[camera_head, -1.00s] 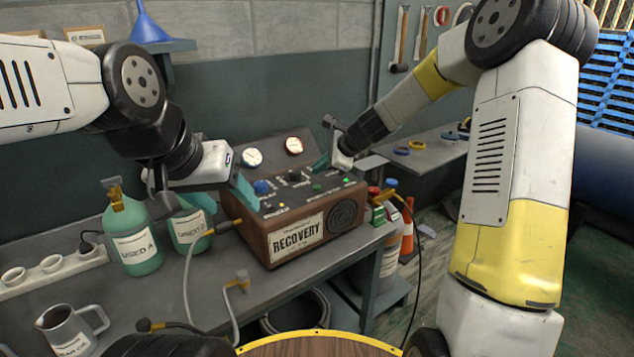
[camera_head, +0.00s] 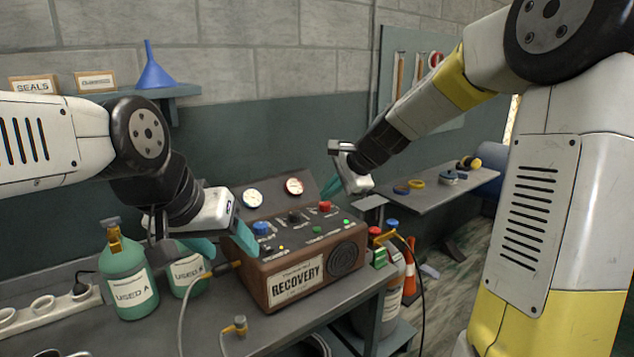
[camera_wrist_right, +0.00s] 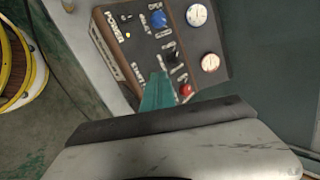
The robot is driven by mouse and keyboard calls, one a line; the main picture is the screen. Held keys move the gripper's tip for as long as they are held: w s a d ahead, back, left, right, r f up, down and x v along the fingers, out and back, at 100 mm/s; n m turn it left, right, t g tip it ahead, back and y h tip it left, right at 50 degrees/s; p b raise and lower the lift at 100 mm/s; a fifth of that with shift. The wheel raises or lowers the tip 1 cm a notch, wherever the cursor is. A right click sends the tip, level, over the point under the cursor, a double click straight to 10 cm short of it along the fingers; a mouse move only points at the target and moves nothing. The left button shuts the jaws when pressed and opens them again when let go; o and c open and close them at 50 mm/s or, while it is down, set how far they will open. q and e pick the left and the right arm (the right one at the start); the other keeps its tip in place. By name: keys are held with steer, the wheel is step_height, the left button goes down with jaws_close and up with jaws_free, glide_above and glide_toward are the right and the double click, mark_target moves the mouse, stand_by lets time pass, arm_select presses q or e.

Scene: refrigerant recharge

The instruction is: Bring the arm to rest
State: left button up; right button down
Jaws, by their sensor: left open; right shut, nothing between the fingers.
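My right gripper (camera_head: 333,190) is shut and empty. It hangs above the back right of the recovery machine (camera_head: 297,284), near its red knob (camera_head: 325,206). In the right wrist view its teal fingers (camera_wrist_right: 158,92) show close together over the panel, next to the red knob (camera_wrist_right: 186,89). My left gripper (camera_head: 222,244) is open and empty.
Green cylinders USED A (camera_head: 130,285) and a second one (camera_head: 187,270) stand left of the machine. A power strip (camera_head: 45,308) lies at the far left. A hose with a brass fitting (camera_head: 238,326) lies in front. A side shelf (camera_head: 440,192) holds small parts. Taller cylinders stand below, right.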

steer(key=s+d+r+n+h, duration=0.1)
steer(key=s+d+n, duration=0.2)
steer(key=s, duration=0.6)
steer(key=s+d+r+n+h, duration=0.1)
steer(key=s+d+n, duration=0.3)
steer(key=s, duration=0.5)
steer(key=s+d+r+n+h, duration=0.1)
steer(key=s+d+n, duration=0.3)
steer(key=s, duration=0.5)
steer(key=shift+d+n+h, duration=0.2)
steer(key=shift+n+h, duration=0.2)
steer(key=shift+n, duration=0.6)
steer(key=shift+a+r, duration=0.1)
